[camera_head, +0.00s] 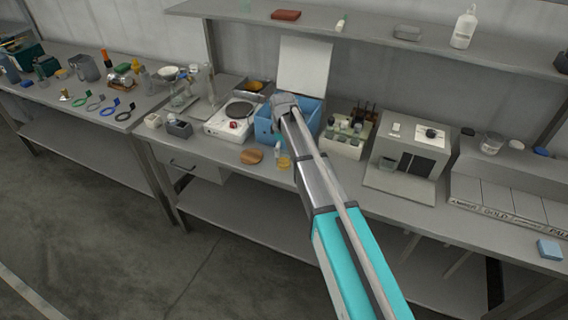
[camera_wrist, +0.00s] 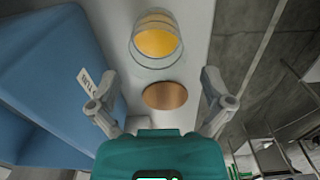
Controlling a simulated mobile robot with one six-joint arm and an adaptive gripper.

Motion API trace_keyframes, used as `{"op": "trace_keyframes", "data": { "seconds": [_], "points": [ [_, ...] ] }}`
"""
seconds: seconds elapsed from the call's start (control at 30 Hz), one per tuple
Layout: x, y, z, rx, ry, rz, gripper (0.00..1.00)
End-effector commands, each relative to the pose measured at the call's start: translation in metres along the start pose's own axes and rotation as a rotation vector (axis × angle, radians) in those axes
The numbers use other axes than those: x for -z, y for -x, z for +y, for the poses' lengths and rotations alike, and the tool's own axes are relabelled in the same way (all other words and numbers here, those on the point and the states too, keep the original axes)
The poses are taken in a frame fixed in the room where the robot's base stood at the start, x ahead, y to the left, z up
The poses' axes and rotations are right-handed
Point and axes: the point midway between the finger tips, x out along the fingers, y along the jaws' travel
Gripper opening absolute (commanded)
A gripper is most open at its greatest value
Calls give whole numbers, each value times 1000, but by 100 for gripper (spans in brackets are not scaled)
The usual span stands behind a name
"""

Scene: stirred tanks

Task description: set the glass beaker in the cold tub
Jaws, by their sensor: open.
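The glass beaker (camera_head: 284,163) holds amber liquid and stands on the grey bench in front of a blue open tub (camera_head: 265,132). The beaker also shows at the top middle of the wrist view (camera_wrist: 157,42). The tub, likely the cold tub, fills the left of the wrist view (camera_wrist: 40,80) and bears a white label. Its inside is mostly hidden by my arm in the head view. My gripper (camera_wrist: 160,88) is open and empty, its fingers spread apart below the beaker in the wrist picture. In the head view my wrist is over the tub and the fingers are hidden.
A round wooden disc (camera_wrist: 165,96) lies on the bench beside the beaker. A white hotplate (camera_head: 230,119) stands left of the tub, a bottle rack (camera_head: 345,138) right of it. A raised pale panel (camera_head: 304,66) stands behind. The bench's front edge is close to the beaker.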

Motion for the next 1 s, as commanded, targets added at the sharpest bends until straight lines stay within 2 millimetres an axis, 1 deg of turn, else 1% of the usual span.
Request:
{"op": "trace_keyframes", "data": {
  "seconds": [0.27, 0.8, 1.0],
  "points": [
    [0, -4, 0, 0, 0, 0, 100],
    [0, -44, 4, 0, 0, 0, 100],
    [0, -52, 4, 0, 1, 0, 100]
  ]
}}
